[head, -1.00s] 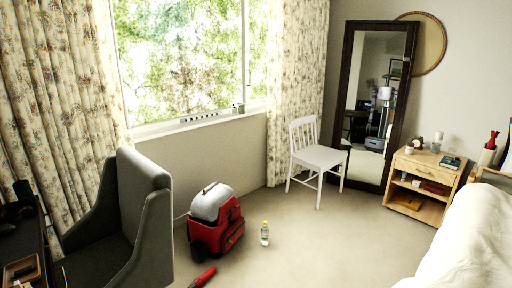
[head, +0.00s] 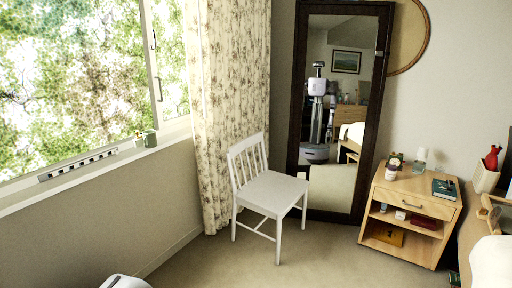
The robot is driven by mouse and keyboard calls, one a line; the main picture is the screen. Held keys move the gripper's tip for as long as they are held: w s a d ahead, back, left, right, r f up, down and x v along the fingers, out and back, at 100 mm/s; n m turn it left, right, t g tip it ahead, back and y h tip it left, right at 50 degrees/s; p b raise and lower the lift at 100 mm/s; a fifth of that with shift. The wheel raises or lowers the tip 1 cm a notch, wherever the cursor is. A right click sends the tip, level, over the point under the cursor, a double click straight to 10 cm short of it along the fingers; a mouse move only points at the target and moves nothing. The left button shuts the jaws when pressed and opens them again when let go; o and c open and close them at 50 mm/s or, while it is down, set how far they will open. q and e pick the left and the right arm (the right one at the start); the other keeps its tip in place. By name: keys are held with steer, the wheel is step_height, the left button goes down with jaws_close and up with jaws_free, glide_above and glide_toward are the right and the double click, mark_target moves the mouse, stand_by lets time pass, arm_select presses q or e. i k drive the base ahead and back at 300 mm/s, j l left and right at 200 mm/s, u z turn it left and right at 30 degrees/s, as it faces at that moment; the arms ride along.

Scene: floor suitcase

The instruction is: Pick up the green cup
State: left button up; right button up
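A small green cup (head: 149,139) stands on the window sill (head: 95,165), near the right end of the sill by the curtain. A small object with some yellow on it (head: 138,139) sits right beside it on its left; I cannot tell what it is. Neither of my grippers shows directly in the head view. My reflection appears in the mirror, too small to tell the grippers' state.
A white chair (head: 270,190) stands near the curtain (head: 230,100), before the tall mirror (head: 335,185). A wooden nightstand (head: 412,205) is on the right, with the bed at the lower right edge. Floor between is clear.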

mark_target(149, 136)
steer(key=i+l+z, duration=0.25)
steer(key=i, duration=0.55)
steer(key=i+j+z, duration=0.15)
steer(key=i+z, duration=0.15)
steer(key=i, duration=0.5)
steer(key=i+j+u, duration=0.2)
steer(key=i+u, duration=1)
steer(key=u, duration=0.2)
steer(key=i+l+u, duration=0.25)
steer(key=i+u, duration=0.2)
steer(key=k, duration=0.05)
